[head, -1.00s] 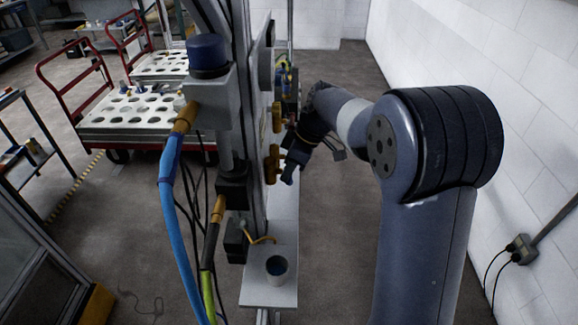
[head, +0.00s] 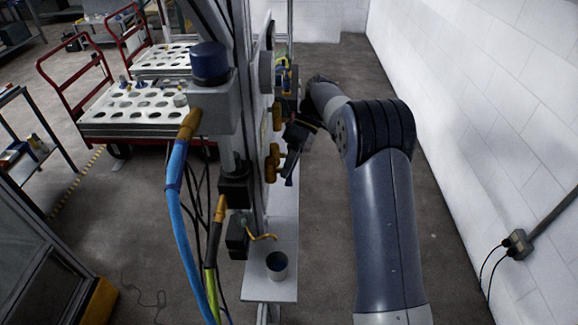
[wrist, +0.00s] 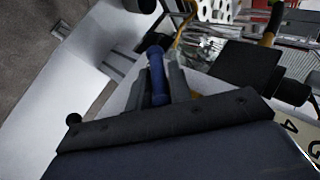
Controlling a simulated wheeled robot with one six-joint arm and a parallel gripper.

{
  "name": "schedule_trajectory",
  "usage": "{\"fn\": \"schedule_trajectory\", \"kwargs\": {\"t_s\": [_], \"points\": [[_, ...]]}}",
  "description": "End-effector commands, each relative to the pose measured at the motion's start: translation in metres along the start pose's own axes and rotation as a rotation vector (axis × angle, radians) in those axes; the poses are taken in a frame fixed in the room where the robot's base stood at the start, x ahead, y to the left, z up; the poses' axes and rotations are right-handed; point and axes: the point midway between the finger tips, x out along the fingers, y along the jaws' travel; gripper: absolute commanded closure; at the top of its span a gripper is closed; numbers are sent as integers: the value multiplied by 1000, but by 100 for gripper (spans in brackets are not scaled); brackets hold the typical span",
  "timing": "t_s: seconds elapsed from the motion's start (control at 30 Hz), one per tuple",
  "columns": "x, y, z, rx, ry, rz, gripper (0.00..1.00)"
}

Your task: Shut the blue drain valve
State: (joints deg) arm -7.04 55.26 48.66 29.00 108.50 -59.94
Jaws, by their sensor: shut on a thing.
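The blue valve handle (wrist: 156,78) stands between the two fingers of my gripper (wrist: 162,82) in the wrist view, and the fingers are closed on it. In the head view my gripper (head: 293,160) is at the right face of the grey frame, beside the brass valve body (head: 272,163). Only a small blue bit of the handle (head: 289,182) shows below the fingers there. The valve stem is mostly hidden in the wrist view.
A second brass fitting (head: 277,116) sits just above the valve. A white wall (head: 470,120) bounds the right side. The floor between shelf and wall is clear apart from my arm.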

Motion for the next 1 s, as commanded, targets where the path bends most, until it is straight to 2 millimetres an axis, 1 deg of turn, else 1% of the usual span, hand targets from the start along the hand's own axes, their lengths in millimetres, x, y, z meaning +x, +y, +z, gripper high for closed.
{"fn": "schedule_trajectory", "kwargs": {"t_s": [0.2,0.6,0.63,0.8,1.0], "points": [[0,1,0,16,-5,-35,100],[0,1,0,18,-6,-40,100],[0,1,0,18,-6,-40,79],[0,1,0,18,-7,-41,65],[0,1,0,18,-8,-41,64]]}}
